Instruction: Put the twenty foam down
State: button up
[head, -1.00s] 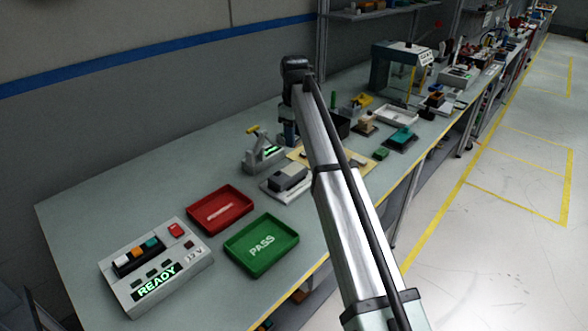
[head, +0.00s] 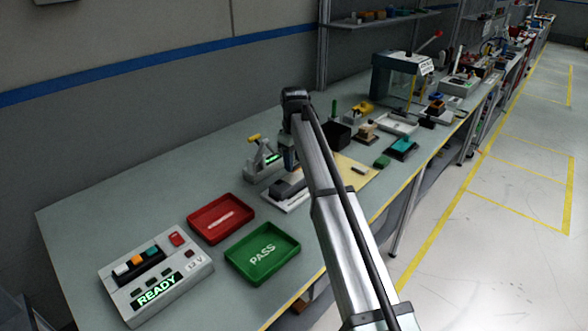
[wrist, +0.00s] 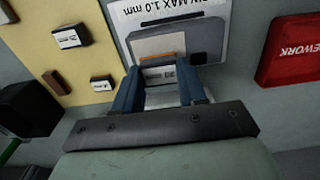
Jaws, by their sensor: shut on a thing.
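My gripper (wrist: 160,80) has its two blue fingers shut on a small block with a pale printed label (wrist: 160,73). The print is too small to read, so I cannot tell whether it is the twenty foam. In the wrist view the block is in front of a grey block with an orange patch (wrist: 172,42), on a white printed plate (wrist: 215,12). I cannot tell whether they touch. In the head view my gripper (head: 290,158) is above the grey block (head: 288,187), and the held block is hidden.
A yellow mat (wrist: 95,60) with several small labelled blocks lies left in the wrist view; a dark box (wrist: 30,108) stands beyond. A red REWORK tray (wrist: 292,50) is at right. The head view also shows a green PASS tray (head: 262,268) and a READY console (head: 155,275).

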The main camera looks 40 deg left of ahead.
aim_at(294, 168)
jog(key=shift+f, duration=1.6)
jog(key=shift+f, duration=0.15)
jog(key=o, duration=1)
notch_tip(294, 168, up, 12)
jog(key=shift+r, duration=0.2)
